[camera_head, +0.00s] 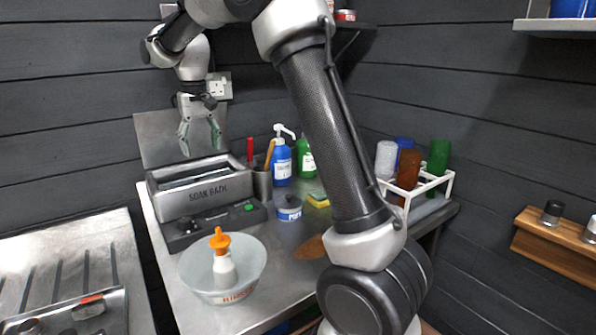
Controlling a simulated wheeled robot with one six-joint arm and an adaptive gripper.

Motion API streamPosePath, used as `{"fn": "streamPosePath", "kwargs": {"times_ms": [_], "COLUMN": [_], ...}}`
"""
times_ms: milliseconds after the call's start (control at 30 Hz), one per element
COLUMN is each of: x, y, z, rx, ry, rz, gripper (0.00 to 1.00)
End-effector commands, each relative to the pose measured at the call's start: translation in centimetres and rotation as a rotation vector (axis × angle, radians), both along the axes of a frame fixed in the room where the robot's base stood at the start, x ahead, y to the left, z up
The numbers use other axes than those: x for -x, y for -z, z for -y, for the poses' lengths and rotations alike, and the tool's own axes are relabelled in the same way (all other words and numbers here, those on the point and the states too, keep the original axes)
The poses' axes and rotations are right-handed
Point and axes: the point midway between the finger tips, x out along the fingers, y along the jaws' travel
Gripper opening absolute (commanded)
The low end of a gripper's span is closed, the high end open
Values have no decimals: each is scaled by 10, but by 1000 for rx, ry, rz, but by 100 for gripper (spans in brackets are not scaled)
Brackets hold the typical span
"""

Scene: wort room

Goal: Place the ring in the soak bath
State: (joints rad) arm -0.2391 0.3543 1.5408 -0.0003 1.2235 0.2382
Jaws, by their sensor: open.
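The soak bath (221,195) is a grey metal, open-topped box with "SOAK BATH" on its front, standing at the back left of the bench. My gripper (201,146) points down above the bath's opening, apart from its rim. Its two fingers are spread and nothing shows between them. I cannot make out a ring anywhere; the inside of the bath is mostly hidden by its front wall.
A clear bowl (250,262) with an orange-capped bottle (223,268) stands in front. Blue (282,165) and green (306,158) bottles stand behind. A white rack (447,184) of coloured tumblers is at right. A ribbed metal drainer (60,250) is at left.

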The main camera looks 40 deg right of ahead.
Motion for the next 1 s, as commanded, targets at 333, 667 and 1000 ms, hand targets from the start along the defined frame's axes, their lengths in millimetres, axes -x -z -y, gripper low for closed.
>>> {"fn": "streamPosePath", "kwargs": {"times_ms": [333, 667, 1000], "x": [185, 335, 360], "y": [-66, -23, -6], "z": [91, 130, 134], "rx": [-20, -3, 4], "ry": [7, 7, 5], "rz": [182, 328, 353], "gripper": [64, 64, 64]}}
